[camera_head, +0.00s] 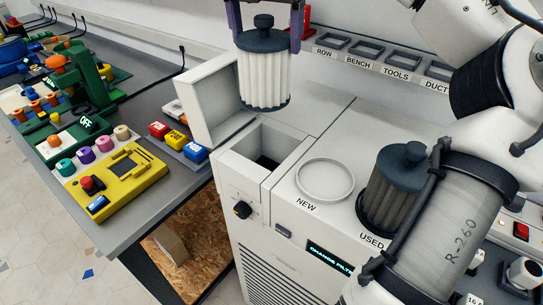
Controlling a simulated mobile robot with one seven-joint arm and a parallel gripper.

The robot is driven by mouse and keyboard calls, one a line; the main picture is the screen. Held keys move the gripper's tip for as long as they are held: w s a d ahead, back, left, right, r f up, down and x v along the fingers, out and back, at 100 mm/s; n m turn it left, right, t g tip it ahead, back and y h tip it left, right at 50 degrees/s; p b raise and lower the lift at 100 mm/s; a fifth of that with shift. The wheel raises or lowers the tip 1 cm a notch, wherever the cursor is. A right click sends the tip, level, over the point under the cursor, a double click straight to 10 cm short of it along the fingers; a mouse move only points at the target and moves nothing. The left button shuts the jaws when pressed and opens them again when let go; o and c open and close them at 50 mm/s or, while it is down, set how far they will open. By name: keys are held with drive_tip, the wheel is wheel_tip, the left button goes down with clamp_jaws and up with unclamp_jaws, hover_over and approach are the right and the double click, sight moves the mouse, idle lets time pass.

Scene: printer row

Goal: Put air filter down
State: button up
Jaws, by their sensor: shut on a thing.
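My gripper (265,24) is shut on a white pleated air filter (265,78) with a dark cap and knob. One purple finger shows on each side of the knob. The filter hangs upright above and behind the open square bay (264,158) of a white machine (290,235). The bay's lid (213,100) stands open at its left. An empty round ring (326,162) marked NEW is on the machine's top. A grey, dirty filter (389,195) stands on the spot marked USED, partly hidden by my arm.
A grey bench (120,215) at left carries a yellow control box (118,180), coloured blocks (176,140) and a green machine (85,80). A rail of labelled trays (365,45) runs along the wall behind. My arm covers the right side.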

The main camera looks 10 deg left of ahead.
wheel_tip(320, 180, down, 20)
drive_tip(key=p, duration=0.2)
drive_tip(key=shift+p, duration=0.3)
drive_tip(key=shift+s+r, duration=0.1)
drive_tip(key=shift+f+b, duration=0.35)
drive_tip(key=shift+b, duration=0.15)
drive_tip(key=shift+f+b, duration=0.25)
drive_tip(key=shift+b, duration=0.1)
drive_tip(key=o, duration=1.3)
